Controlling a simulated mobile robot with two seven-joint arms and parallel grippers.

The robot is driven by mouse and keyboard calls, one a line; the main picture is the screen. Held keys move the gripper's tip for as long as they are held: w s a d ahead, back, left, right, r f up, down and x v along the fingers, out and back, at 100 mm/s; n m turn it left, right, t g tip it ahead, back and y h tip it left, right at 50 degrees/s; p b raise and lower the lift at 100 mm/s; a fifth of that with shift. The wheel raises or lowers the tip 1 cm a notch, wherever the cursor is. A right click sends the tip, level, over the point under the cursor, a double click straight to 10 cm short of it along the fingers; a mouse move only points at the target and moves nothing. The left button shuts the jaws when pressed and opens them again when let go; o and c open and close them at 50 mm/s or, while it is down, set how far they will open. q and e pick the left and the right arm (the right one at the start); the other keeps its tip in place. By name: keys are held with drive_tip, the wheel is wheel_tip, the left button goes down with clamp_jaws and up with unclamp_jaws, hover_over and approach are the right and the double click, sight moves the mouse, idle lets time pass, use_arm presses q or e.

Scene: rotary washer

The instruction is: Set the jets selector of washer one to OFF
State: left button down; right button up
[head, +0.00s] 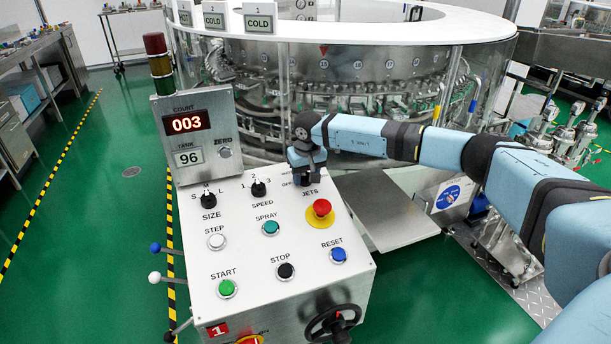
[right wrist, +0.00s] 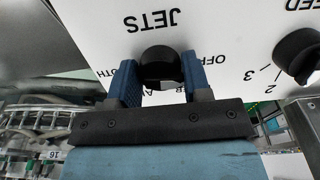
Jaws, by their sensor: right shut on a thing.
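The jets selector is a black knob (right wrist: 162,66) above the printed word JETS on the white control panel (head: 255,255). The letters OFF show beside the knob in both views; other position labels are partly hidden behind the fingers. Which label the knob points to cannot be told. My left gripper is not in view.
The size knob (head: 208,199), speed knob (head: 258,188) and red emergency button (head: 321,208) are close by on the panel. Step, spray, start, stop and reset buttons sit lower. The display post (head: 197,135) stands at the left, the round washer (head: 350,70) behind.

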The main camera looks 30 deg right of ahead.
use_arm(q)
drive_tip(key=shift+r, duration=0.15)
use_arm(e)
drive_tip(key=o, duration=0.9)
drive_tip(key=shift+d, duration=0.1)
use_arm(q)
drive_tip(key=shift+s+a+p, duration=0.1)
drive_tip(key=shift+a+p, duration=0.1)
drive_tip(key=shift+p, duration=0.6)
use_arm(e)
drive_tip(key=r, duration=0.4)
drive_tip(key=s+r, duration=0.1)
drive_tip(key=r, duration=0.8)
drive_tip(key=shift+s+a+r, duration=0.25)
drive_tip(key=shift+s+r, duration=0.1)
drive_tip(key=shift+s, duration=0.05)
